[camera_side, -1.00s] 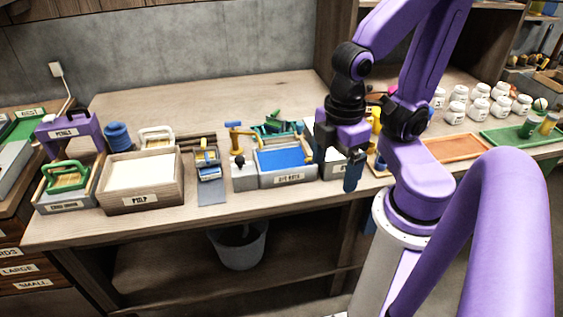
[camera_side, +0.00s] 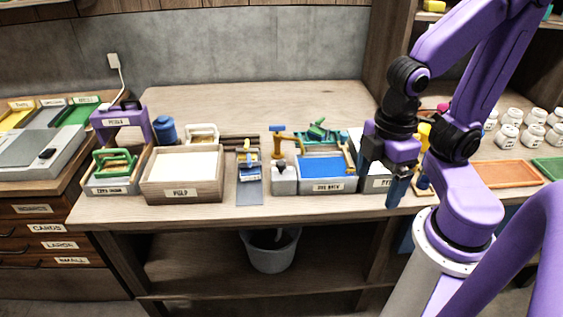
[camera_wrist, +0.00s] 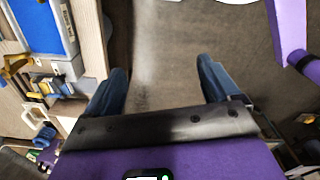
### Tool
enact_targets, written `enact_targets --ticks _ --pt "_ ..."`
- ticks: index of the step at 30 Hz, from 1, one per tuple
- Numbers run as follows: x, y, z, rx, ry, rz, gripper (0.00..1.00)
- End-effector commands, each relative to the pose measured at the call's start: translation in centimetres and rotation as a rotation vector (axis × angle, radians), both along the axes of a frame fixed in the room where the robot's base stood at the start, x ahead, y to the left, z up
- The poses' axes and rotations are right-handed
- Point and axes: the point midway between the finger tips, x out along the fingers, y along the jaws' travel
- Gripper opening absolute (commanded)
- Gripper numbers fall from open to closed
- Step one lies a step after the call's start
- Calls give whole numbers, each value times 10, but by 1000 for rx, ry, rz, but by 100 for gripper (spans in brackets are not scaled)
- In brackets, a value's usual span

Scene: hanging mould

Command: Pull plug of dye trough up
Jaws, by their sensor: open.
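The dye trough (camera_side: 328,185) is a grey tray of blue liquid with a front label, near the middle of the bench. It also shows at the upper left of the wrist view (camera_wrist: 72,28). A grey block with a dark knob (camera_side: 282,165) stands at its left; I cannot tell whether this knob is the plug. My gripper (camera_side: 381,181) is open and empty, to the right of the trough near the bench's front edge. In the wrist view its two blue fingers (camera_wrist: 160,78) are apart above the floor.
A pulp box (camera_side: 181,196) and a blue-and-yellow tool (camera_side: 249,165) are left of the trough. A white-topped box (camera_side: 377,184) sits partly behind my gripper. A bucket (camera_side: 270,255) is under the bench.

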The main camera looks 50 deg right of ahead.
Motion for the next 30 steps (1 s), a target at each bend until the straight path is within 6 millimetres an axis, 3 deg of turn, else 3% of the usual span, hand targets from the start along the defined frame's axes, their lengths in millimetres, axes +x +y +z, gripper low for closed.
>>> enact_targets --ticks 2,5,11,20,26,30 --pt "0 0 0 0 0 0 86" --pt "3 2 1 -3 2 -8 55" --pt "39 20 13 -36 24 -117 55" --pt "144 45 33 -118 100 -396 55" --pt "217 38 36 -163 163 -583 55" --pt "265 23 34 -187 211 -711 55"
